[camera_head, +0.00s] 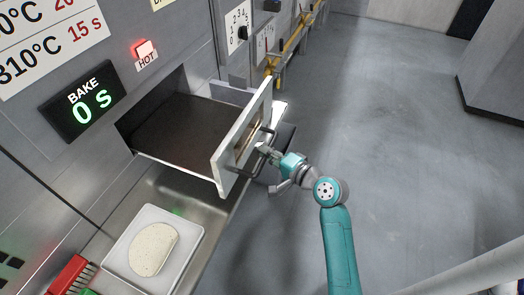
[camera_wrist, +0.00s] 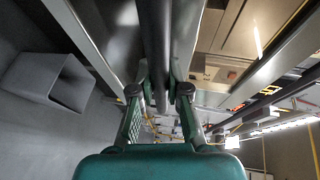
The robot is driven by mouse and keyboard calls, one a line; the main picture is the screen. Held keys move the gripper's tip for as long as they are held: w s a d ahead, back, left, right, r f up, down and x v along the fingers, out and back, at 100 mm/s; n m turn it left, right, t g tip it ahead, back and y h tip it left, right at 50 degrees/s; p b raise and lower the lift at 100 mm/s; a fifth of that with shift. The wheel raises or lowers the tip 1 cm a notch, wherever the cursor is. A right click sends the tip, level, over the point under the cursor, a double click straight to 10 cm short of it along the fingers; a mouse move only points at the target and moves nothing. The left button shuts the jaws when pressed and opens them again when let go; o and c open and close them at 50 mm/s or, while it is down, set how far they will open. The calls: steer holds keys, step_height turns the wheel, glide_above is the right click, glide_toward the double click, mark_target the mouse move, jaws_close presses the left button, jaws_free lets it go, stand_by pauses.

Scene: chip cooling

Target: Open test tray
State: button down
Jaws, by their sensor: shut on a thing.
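The test tray (camera_head: 180,125) is a dark, flat drawer with a pale metal front panel (camera_head: 228,160). It stands pulled out from its opening in the grey machine wall. My gripper (camera_head: 268,152) is at the drawer's front and shut on its bar handle (camera_head: 246,168). In the wrist view, the dark handle bar (camera_wrist: 156,45) runs between the two fingers of my gripper (camera_wrist: 159,95). The inside of the drawer looks empty, and its far end is in shadow.
A white tray (camera_head: 118,258) with a pale round chip (camera_head: 154,249) sits on the metal counter below the drawer. A red brush-like object (camera_head: 70,276) lies at lower left. A lit red HOT lamp (camera_head: 144,48) and a BAKE display (camera_head: 85,100) reading 0 s are on the wall. Open floor (camera_head: 400,150) lies right.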

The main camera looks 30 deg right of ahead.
steer(key=c, duration=1.1)
jaws_free()
steer(key=shift+c, duration=0.2)
steer(key=v, duration=1.2)
